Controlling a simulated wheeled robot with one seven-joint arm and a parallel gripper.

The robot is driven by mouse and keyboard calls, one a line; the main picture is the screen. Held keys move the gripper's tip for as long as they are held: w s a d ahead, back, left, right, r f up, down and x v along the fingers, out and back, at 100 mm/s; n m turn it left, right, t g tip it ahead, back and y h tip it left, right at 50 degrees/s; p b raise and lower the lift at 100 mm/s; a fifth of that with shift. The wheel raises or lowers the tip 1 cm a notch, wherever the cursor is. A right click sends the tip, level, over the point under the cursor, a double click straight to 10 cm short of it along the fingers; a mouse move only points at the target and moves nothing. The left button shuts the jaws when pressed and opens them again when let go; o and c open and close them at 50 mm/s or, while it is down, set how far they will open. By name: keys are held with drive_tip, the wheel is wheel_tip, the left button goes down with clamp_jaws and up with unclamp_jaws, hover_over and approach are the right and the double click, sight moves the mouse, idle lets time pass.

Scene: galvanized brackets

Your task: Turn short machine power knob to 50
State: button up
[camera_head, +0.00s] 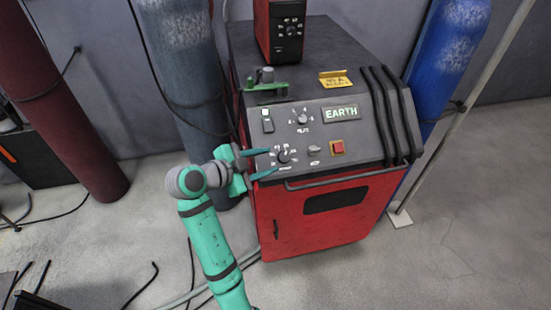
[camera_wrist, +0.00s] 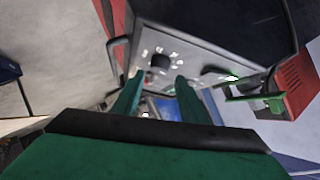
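The short machine (camera_head: 330,215) is a red cabinet with a dark sloped panel. A black knob (camera_head: 283,156) with white marks around it sits low on the panel's left; a similar knob (camera_head: 302,119) sits higher. Their small lettering and settings are too small to read. My teal gripper (camera_head: 265,163) is open, left of the lower knob, with its fingers pointing toward it. In the wrist view, my gripper's two spread fingers (camera_wrist: 158,90) point toward a dark knob (camera_wrist: 160,60) ringed by white marks. The knob appears just beyond the fingertips, with nothing between the fingers.
The panel carries a switch (camera_head: 267,120), an EARTH sign (camera_head: 341,114), a red button (camera_head: 338,148) and a front handle bar (camera_head: 340,180). A smaller red machine (camera_head: 278,30) stands on top. Gas cylinders (camera_head: 180,50) stand behind left, a blue one (camera_head: 448,55) at right.

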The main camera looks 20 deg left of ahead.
drive_tip(key=shift+v, duration=2.05)
